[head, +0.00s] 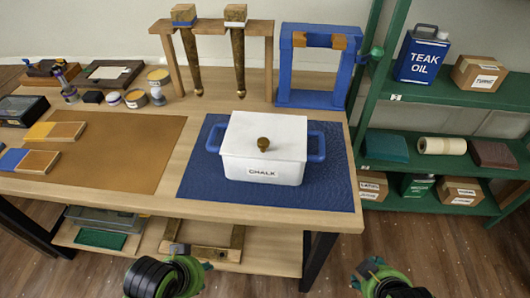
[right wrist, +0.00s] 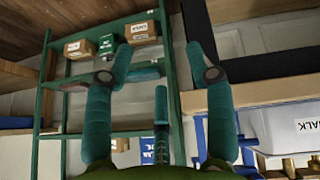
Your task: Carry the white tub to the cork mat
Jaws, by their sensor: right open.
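The white tub (head: 264,140), marked CHALK, has a lid with a round brown knob and a blue handle on each side. It stands upright on a dark blue mat (head: 330,190). My right gripper (head: 364,274) is low at the right, also away from the tub. In the right wrist view its fingers (right wrist: 158,58) are spread and empty, and the tub (right wrist: 295,128) appears upside down at the right edge.
Painted blocks (head: 52,131) lie at the cork mat's left. Several small jars (head: 136,98) stand behind it. A wooden rack (head: 212,27) and a blue frame (head: 312,98) stand at the back. A green shelf unit (head: 440,92) with boxes stands right of the bench.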

